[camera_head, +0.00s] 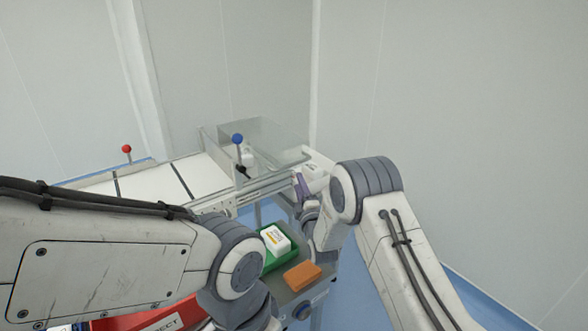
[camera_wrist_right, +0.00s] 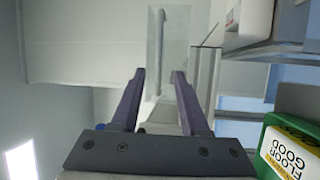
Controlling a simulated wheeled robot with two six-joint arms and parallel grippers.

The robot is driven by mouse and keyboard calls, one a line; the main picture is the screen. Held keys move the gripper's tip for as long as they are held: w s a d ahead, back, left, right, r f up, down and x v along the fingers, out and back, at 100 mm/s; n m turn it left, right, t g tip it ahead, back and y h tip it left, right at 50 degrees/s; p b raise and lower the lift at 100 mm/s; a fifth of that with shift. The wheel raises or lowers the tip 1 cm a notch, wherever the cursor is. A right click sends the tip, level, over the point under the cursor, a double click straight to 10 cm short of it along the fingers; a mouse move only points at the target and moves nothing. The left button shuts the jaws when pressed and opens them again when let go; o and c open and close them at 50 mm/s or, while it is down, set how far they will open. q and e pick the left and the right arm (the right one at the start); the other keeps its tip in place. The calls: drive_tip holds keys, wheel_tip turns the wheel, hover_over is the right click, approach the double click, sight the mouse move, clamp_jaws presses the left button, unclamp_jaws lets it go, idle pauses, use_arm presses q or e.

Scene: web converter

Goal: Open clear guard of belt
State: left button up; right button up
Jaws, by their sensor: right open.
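The clear guard (camera_head: 270,135) is a see-through cover over the far right end of the white belt (camera_head: 205,172). It appears down, though its exact angle is hard to tell. In the right wrist view a clear upright panel (camera_wrist_right: 168,45), likely part of this guard, shows beyond the fingertips. My right gripper (camera_head: 300,185) is near the guard's front right edge, partly hidden by its own arm. Its two purple fingers (camera_wrist_right: 158,73) are apart with nothing between them. My left arm comes in from the left, and its gripper is out of the picture.
A blue-knobbed lever (camera_head: 237,139) stands in front of the guard, and a red-knobbed lever (camera_head: 126,149) at the left. Walls close in behind.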

sight(294, 164)
drive_tip(key=x, duration=0.5)
drive_tip(key=p+x, duration=0.1)
drive_tip(key=x, duration=0.4)
drive_tip(key=shift+w+d+r, duration=0.15)
drive_tip(key=shift+w+r, duration=0.05)
clamp_jaws()
idle(1.3)
